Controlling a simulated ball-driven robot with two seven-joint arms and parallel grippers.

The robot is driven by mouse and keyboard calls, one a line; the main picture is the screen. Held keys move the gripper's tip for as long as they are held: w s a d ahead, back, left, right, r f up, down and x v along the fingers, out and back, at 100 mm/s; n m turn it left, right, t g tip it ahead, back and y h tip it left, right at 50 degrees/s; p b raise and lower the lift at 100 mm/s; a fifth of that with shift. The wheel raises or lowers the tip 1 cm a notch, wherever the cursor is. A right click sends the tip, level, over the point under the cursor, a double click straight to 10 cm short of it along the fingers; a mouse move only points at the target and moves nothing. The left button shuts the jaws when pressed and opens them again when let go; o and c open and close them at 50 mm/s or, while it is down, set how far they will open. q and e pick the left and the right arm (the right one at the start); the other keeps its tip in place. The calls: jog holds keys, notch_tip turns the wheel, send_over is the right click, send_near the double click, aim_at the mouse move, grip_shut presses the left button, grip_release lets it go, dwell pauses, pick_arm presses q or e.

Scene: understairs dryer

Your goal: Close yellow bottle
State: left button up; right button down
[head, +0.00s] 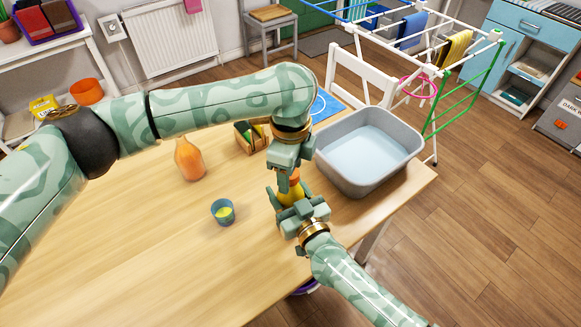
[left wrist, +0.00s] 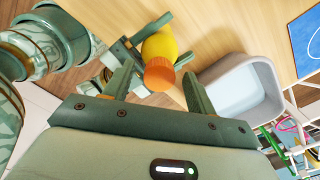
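The yellow bottle (head: 292,195) is at the right part of the table, held by my right gripper (head: 296,203), whose fingers are around its body. An orange cap (head: 293,176) is on the bottle's top end. In the left wrist view the yellow bottle (left wrist: 160,44) shows with the orange cap (left wrist: 159,73) towards the camera. My left gripper (head: 287,171) is just above the cap. Its fingers (left wrist: 157,76) are apart on both sides of the cap, with gaps visible. Whether the cap is fully seated cannot be told.
A grey basin (head: 325,160) stands to the right, close to both grippers. An orange bottle (head: 188,160), a small blue cup (head: 223,213) and a small box of items (head: 244,142) stand to the left. The table's (head: 150,265) front left is clear. A drying rack (head: 440,70) stands behind.

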pick_arm(q)
notch_tip(320, 180, up, 12)
dwell(0.6)
pick_arm(e)
jog(key=shift+c, duration=2.1)
grip_release()
pick_arm(q)
notch_tip(320, 180, up, 3)
jog(key=p, duration=0.2)
jog(key=shift+s+r+p, duration=0.15)
jog(key=shift+p, duration=0.15)
pick_arm(e)
jog(key=v, duration=1.6)
jog(key=shift+s, duration=0.2)
